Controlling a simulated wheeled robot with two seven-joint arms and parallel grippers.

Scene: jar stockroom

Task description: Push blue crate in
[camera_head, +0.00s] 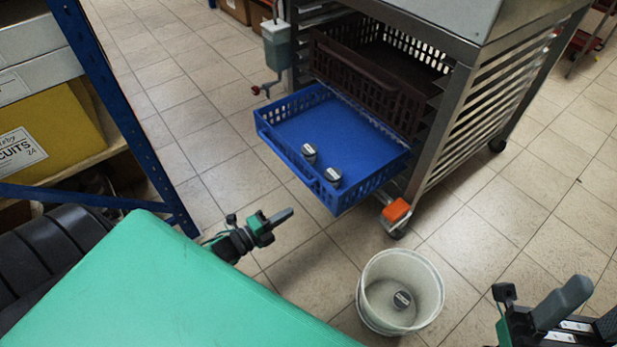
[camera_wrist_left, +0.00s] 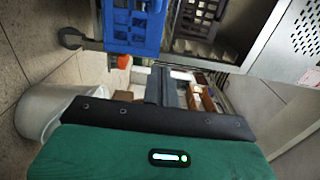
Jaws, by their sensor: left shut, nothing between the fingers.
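The blue crate (camera_head: 345,125) sticks well out of the front of the metal rack (camera_head: 465,130), below a dark brown crate. Two small grey-lidded jars (camera_head: 309,151) (camera_head: 333,175) stand in it near its front edge. It also shows at the top of the left wrist view (camera_wrist_left: 133,28). My left gripper (camera_head: 286,216) is shut and empty, in front of the crate's near side and apart from it. Its shut fingers also show in the left wrist view (camera_wrist_left: 158,86). My right gripper (camera_head: 566,300) is at the lower right, partly cut off; its opening is unclear.
The dark brown crate (camera_head: 365,85) also sticks out, above the blue one. A white bucket (camera_head: 436,300) with one jar (camera_head: 402,299) inside stands on the floor below. A blue-framed shelf (camera_head: 125,115) with a yellow box (camera_head: 45,140) is at left. Tiled floor is clear between shelf and rack.

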